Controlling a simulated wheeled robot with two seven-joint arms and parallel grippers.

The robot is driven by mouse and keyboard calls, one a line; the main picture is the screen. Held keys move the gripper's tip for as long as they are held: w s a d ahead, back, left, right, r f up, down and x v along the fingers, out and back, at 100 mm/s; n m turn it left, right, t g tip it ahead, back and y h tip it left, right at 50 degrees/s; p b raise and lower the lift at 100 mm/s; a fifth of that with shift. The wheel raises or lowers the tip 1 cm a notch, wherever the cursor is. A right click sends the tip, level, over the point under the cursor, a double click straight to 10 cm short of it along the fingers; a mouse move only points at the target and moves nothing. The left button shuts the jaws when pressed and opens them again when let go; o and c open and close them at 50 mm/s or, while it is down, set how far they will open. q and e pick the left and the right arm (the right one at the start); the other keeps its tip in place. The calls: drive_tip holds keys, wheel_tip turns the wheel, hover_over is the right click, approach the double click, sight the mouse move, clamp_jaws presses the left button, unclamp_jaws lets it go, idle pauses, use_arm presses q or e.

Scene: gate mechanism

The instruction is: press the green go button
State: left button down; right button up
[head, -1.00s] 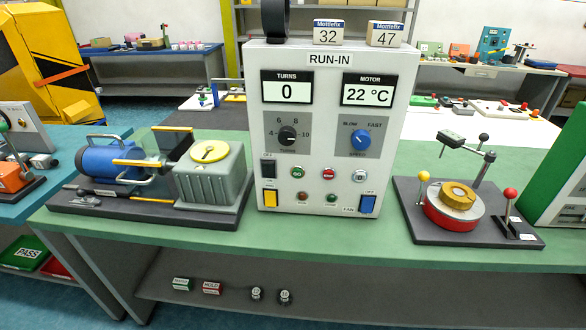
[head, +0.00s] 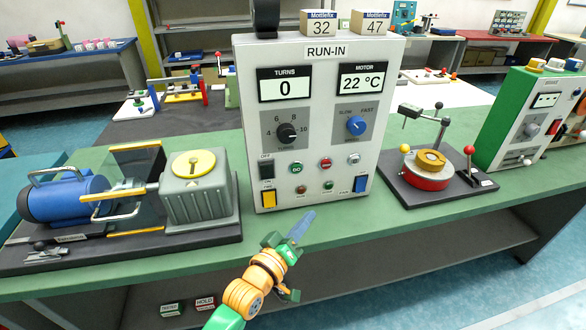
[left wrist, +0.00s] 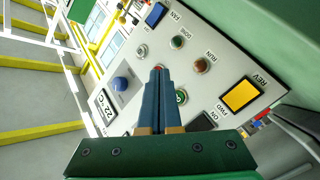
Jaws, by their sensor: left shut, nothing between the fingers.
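The green go button (head: 296,168) is on the front of the light grey RUN-IN panel (head: 220,95), left of a red button (head: 326,163). In the left wrist view the go button (left wrist: 181,97) shows just right of my fingers, partly covered by them. My left gripper (head: 308,215) is shut and empty, in front of the panel and below its button row in the head view. Its blue fingers (left wrist: 159,72) point toward the panel in the left wrist view, overlapping the red button there. I cannot tell the exact gap to the panel. My right gripper is not in view.
An orange rocker (head: 268,199) and a blue rocker (head: 360,184) sit low on the panel. A motor and gearbox rig (head: 190,190) stands to the left, a turntable fixture (head: 428,182) to the right. The green bench front (head: 400,225) is clear between them.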

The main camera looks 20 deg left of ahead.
sight(296, 169)
use_arm(q)
drive_tip(key=shift+n+t, duration=0.4)
drive_tip(key=shift+t, duration=0.3)
drive_tip(key=r, duration=0.4)
drive_tip(key=shift+a+r, duration=0.2)
drive_tip(key=shift+a, duration=0.05)
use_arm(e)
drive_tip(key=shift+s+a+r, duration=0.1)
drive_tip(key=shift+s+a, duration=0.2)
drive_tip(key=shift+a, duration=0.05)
use_arm(q)
drive_tip(key=shift+w+d+f, duration=0.1)
drive_tip(key=shift+w+d, duration=0.05)
drive_tip(key=shift+w, duration=0.05)
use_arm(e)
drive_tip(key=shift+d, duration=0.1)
use_arm(q)
drive_tip(key=w+a+b, duration=0.5)
drive_tip(key=w, duration=0.2)
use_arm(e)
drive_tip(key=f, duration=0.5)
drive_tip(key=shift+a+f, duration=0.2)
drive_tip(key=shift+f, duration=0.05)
use_arm(q)
drive_tip(key=shift+w, duration=0.1)
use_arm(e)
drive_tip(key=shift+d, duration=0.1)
